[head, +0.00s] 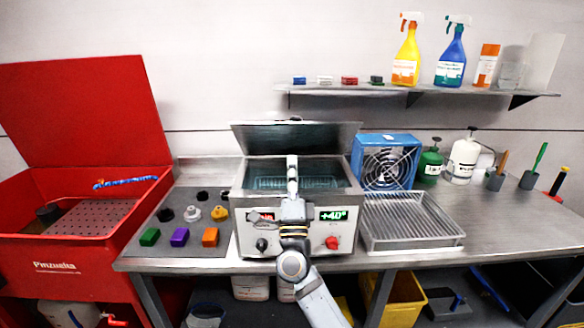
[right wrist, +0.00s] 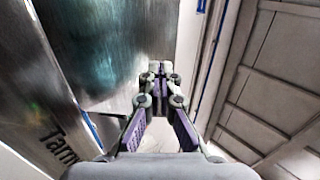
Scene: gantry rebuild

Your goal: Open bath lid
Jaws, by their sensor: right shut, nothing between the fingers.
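The bath (head: 298,215) is a steel box on the bench with a front panel of red and green displays and knobs. Its lid (head: 335,137) stands raised and tilted back behind the opening, and a wire basket shows inside. A small dark piece sits at the lid's top edge. My right gripper (head: 292,162) is over the opening in front of the lid, shut and empty. The right wrist view shows its fingers (right wrist: 158,75) close to a shiny metal surface; I cannot tell whether they touch it. My left gripper is not in view.
A red parts washer (head: 75,245) with raised lid stands at left. Coloured blocks and knobs lie left of the bath. A wire-rack tray (head: 410,220) and blue fan (head: 387,160) are at right. A shelf (head: 420,91) with spray bottles hangs above.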

